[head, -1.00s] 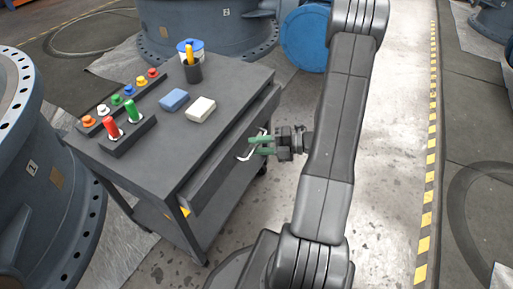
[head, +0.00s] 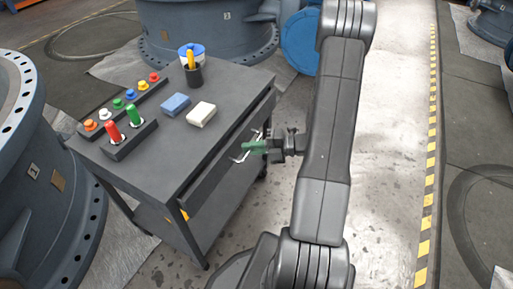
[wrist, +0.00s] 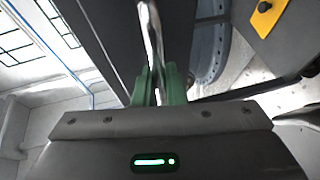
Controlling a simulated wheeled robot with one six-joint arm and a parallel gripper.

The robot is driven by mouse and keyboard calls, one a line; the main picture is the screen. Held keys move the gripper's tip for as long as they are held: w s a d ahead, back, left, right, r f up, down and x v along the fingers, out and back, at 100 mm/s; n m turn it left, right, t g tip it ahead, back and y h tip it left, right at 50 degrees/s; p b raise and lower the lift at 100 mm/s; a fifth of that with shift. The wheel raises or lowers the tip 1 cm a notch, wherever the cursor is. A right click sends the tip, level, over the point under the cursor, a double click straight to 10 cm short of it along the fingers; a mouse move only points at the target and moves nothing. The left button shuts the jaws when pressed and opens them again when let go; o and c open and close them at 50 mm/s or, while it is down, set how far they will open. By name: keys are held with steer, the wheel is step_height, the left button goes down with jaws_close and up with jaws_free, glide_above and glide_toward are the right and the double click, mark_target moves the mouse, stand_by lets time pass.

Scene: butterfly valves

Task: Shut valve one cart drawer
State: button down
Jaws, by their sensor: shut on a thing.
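The dark grey cart (head: 140,165) stands left of my arm. Its drawer (head: 214,182) is under the top on the side facing me, and its front sits only slightly out from the top's edge. The pale metal bar handle (head: 239,159) is on the drawer front. My gripper (head: 254,147), with green fingers, is at the handle. In the wrist view the handle (wrist: 152,35) runs down between the two green fingers (wrist: 158,86), which are closed on it. The inside of the drawer is hardly visible.
Large valves stand left (head: 58,200) and behind (head: 205,30).

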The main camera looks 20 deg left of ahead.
steer(key=shift+a+r+p, duration=0.1)
steer(key=shift+a+p, duration=0.35)
steer(key=shift+a, duration=0.75)
steer(key=shift+w, duration=0.15)
steer(key=c, duration=1.5)
jaws_free()
steer(key=shift+a, duration=0.15)
steer(key=p+v, duration=0.2)
steer(key=v, duration=1.1)
steer(key=shift+d+p, duration=0.3)
steer(key=shift+d, duration=0.1)
steer(key=shift+w, duration=0.1)
